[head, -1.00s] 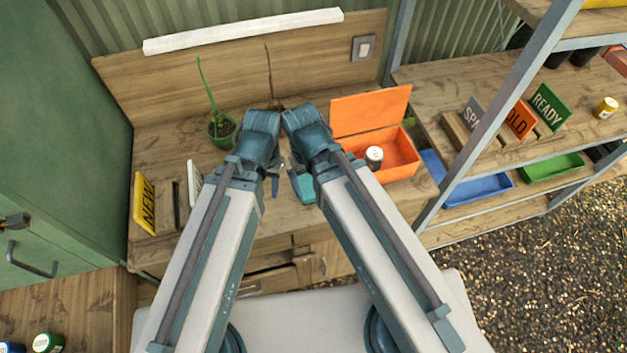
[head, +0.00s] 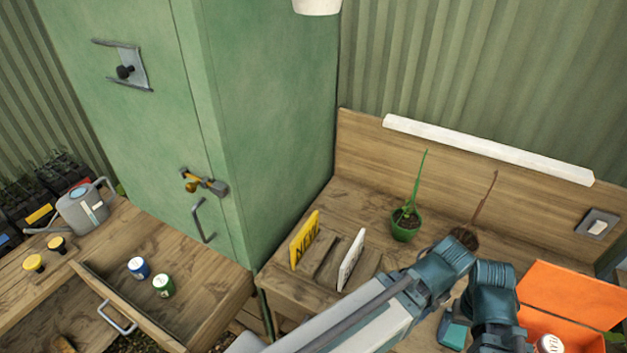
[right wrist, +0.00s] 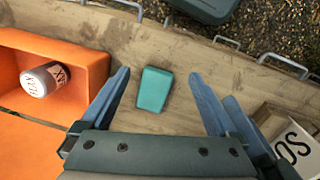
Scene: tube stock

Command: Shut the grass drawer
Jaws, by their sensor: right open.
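An open wooden drawer (head: 136,318) with a grey handle (head: 118,320) shows at the lower left of the head view. No grass label is readable on it. My right gripper (right wrist: 158,74) is open and empty above the workbench, far to the right of that drawer. A teal block (right wrist: 153,90) lies below, between its fingers in the picture.
A tall green cabinet (head: 270,110) stands between the left bench and the workbench. Potted plants (head: 405,222), sign plates and an open orange box (head: 570,295) are on the workbench.

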